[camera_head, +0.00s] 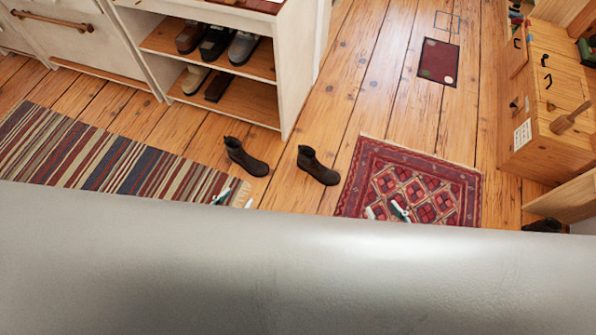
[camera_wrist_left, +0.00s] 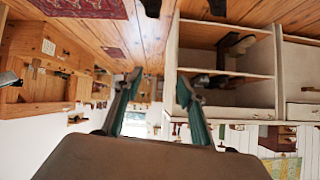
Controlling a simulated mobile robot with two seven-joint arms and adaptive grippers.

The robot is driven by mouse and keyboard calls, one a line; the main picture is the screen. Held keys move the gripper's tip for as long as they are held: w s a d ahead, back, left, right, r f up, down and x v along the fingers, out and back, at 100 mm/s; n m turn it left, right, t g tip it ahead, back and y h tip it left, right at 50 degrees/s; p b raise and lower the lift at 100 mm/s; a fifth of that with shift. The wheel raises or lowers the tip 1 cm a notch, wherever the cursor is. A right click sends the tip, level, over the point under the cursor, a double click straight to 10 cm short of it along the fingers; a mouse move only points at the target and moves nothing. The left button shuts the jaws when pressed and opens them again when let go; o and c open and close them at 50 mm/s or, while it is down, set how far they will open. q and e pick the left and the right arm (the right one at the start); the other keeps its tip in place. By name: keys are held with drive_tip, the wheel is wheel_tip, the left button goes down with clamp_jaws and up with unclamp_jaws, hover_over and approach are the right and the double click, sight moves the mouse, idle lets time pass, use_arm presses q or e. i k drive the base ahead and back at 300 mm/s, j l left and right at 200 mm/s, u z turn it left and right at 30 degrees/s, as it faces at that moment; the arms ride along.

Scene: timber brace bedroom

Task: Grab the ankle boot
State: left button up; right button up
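Two dark brown ankle boots stand upright on the wooden floor in the head view: a left one (camera_head: 246,157) by the striped rug and a right one (camera_head: 317,166) by the red rug. My left gripper (camera_head: 235,199) shows only its tips, below the left boot and apart from it. In the left wrist view my left gripper (camera_wrist_left: 160,80) has its teal fingers spread with nothing between them. My right gripper (camera_head: 386,212) shows its tips over the red rug, parted and empty, to the right of and below the right boot. A pale surface hides the rest of both arms.
A white shoe rack (camera_head: 288,75) with several shoes stands at the back. Wooden furniture (camera_head: 550,100) lines the right side, with a dark shoe-like thing (camera_head: 543,225) near its foot. A striped rug (camera_head: 95,155) and a red patterned rug (camera_head: 440,185) lie flat. Bare floor separates them.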

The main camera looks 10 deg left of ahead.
sight(307, 161)
drive_tip(key=i+j, duration=0.35)
drive_tip(key=i+j+z, duration=0.15)
drive_tip(key=z, duration=0.35)
drive_tip(key=i+j+z, duration=0.15)
drive_tip(key=z, duration=0.35)
drive_tip(key=j+z, duration=0.1)
drive_tip(key=z, duration=0.45)
